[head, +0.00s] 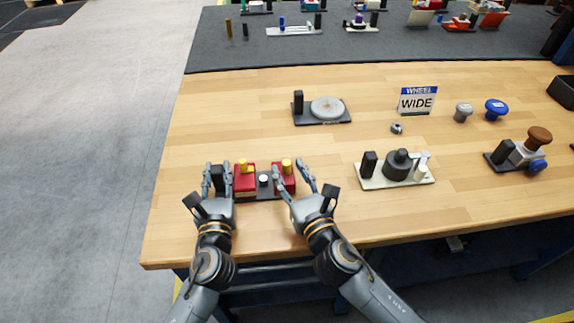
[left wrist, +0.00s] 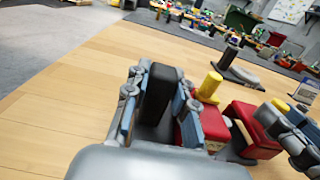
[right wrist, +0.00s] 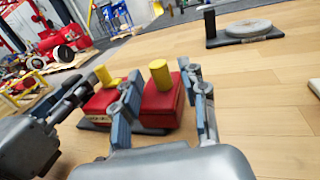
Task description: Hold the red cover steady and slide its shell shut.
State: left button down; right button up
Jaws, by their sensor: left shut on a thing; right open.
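The red cover is in two parts on a dark base (head: 264,194) near the table's front left. The left red part (head: 246,181) and right red part (head: 288,183) each carry a yellow knob. A gap separates them, with a silver round piece (head: 264,180) in it. My left gripper (head: 217,178) is shut on the black upright post (left wrist: 162,95) at the base's left end. My right gripper (head: 293,177) is open, its fingers on either side of the right red part, which also shows between them in the right wrist view (right wrist: 161,104). Finger contact there is unclear.
Behind stands a dark plate with a grey disc (head: 327,109). To the right are a pale fixture with a black cylinder (head: 398,163), a small nut (head: 397,128), a "WHEEL WIDE" sign (head: 417,100) and several knobs. The wood left of the base is clear.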

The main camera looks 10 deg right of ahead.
jog(key=shift+x, duration=1.1)
grip_shut()
